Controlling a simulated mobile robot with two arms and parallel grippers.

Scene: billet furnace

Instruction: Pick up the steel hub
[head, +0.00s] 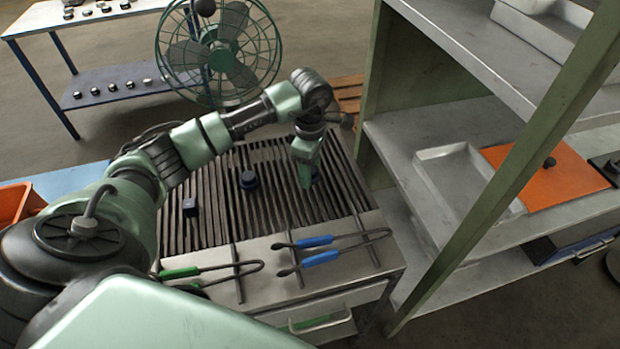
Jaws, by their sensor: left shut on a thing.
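My left gripper (307,178) points down over the right part of the slatted grate (222,220). It is shut on a small dark blue round piece (316,176), which I take to be the steel hub. The gripper hides much of the piece, and I cannot tell whether it still touches the slats. Another dark blue round piece (249,179) sits on the slats to the left, and a small dark blocky piece (190,207) sits further left. My right gripper is not in view.
Blue-handled tongs (322,258) and green-handled tongs (180,272) lie along the grate's front edge. A green-framed shelf (440,120) stands close on the right, with a grey tray (427,172) and an orange plate (560,180). A fan (230,50) stands behind the grate.

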